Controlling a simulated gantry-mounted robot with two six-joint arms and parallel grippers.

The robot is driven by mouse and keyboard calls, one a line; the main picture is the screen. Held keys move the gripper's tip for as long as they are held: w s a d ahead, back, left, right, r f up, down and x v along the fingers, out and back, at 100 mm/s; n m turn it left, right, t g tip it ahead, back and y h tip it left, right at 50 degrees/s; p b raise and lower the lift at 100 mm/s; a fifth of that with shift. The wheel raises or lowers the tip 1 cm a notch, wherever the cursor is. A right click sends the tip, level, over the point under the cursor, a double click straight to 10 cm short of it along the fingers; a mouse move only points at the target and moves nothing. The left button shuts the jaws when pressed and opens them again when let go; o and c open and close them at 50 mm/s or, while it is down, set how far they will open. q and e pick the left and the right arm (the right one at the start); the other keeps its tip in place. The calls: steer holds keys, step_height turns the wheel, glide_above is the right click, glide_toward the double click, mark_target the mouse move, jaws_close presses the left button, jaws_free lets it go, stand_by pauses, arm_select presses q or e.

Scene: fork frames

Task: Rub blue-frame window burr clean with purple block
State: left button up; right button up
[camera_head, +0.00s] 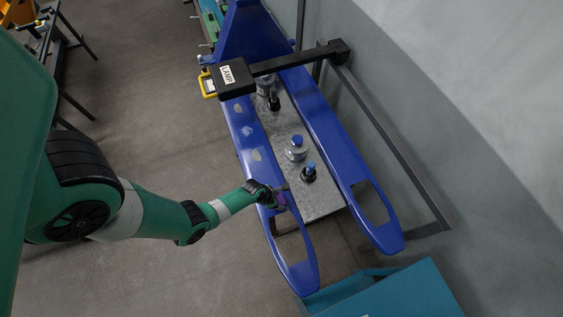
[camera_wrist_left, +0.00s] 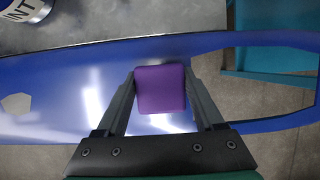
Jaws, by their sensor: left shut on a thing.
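The blue frame (camera_head: 369,178) has two long beams, each with an oblong window near its lower end. My left gripper (camera_head: 279,196) is over the left beam, just above that beam's window. In the left wrist view, the left gripper (camera_wrist_left: 160,76) is shut on the purple block (camera_wrist_left: 160,92), with one finger on each side. The block is over the blue beam (camera_wrist_left: 60,85), left of the window opening; I cannot tell whether it touches the surface. The block also shows as a small purple patch in the head view (camera_head: 282,202). I cannot make out a burr. My right gripper is out of view.
A grey metal plate (camera_head: 322,200) between the beams carries several blue-topped bottles and cans. A black arm with a LAMP box (camera_head: 232,78) reaches over the frame. A teal box (camera_head: 400,295) stands at the lower end.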

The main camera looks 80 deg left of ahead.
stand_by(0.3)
arm_select(q)
steer(key=shift+w+a+f+b, duration=0.2)
steer(key=shift+w+b, duration=0.2)
steer(key=shift+w, duration=0.25)
jaws_close()
steer(key=shift+s+d+r+p, duration=0.1)
steer(key=shift+s+r+p, duration=0.1)
steer(key=shift+p, duration=0.1)
steer(key=shift+s, duration=0.35)
steer(key=shift+w, duration=0.1)
